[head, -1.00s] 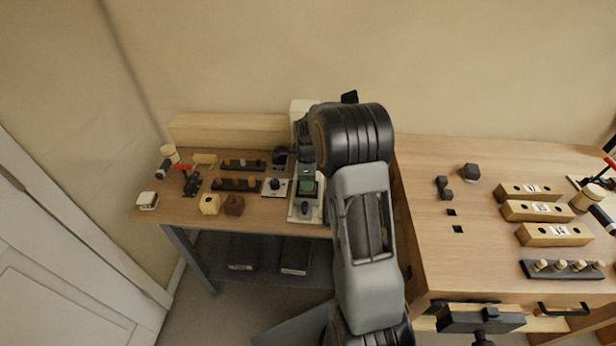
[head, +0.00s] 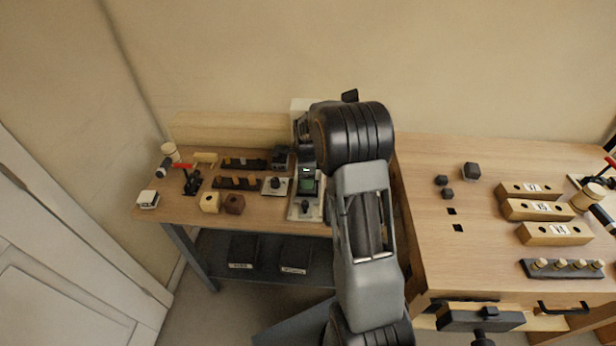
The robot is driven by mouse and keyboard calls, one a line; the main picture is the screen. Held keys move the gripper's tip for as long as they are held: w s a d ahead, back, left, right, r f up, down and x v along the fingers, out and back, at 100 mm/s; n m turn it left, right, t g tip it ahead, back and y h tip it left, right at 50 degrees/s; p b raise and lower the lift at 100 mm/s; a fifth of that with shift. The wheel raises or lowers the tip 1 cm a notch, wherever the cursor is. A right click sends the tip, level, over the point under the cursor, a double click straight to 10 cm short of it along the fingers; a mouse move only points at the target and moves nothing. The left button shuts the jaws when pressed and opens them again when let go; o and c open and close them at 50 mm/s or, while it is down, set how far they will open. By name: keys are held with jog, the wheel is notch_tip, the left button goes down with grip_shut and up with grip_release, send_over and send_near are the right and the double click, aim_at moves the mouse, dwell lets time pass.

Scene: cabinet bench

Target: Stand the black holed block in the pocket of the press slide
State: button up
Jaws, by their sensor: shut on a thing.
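My arm rises through the middle of the head view and hides its own far end, so I cannot see my gripper or what is in it. A device with a pale base (head: 304,212), a green face and a dark knob stands on the left bench, just left of my arm. It may be the press; I cannot make out a slide or pocket. I cannot identify the black holed block. A dark brown block (head: 233,204) and a pale wooden holed block (head: 210,202) sit side by side at the left bench's front.
The left bench (head: 180,215) also bears dark strips with pegs (head: 238,183) and a red-handled clamp (head: 190,180).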

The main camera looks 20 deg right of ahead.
jog(key=shift+f+b, duration=0.7)
jog(key=shift+f, duration=0.35)
dwell(1.6)
jog(key=o, duration=1)
jog(key=shift+o, duration=0.8)
jog(key=shift+r, duration=0.15)
jog(key=shift+r+p, duration=2.5)
jog(key=shift+r, duration=0.9)
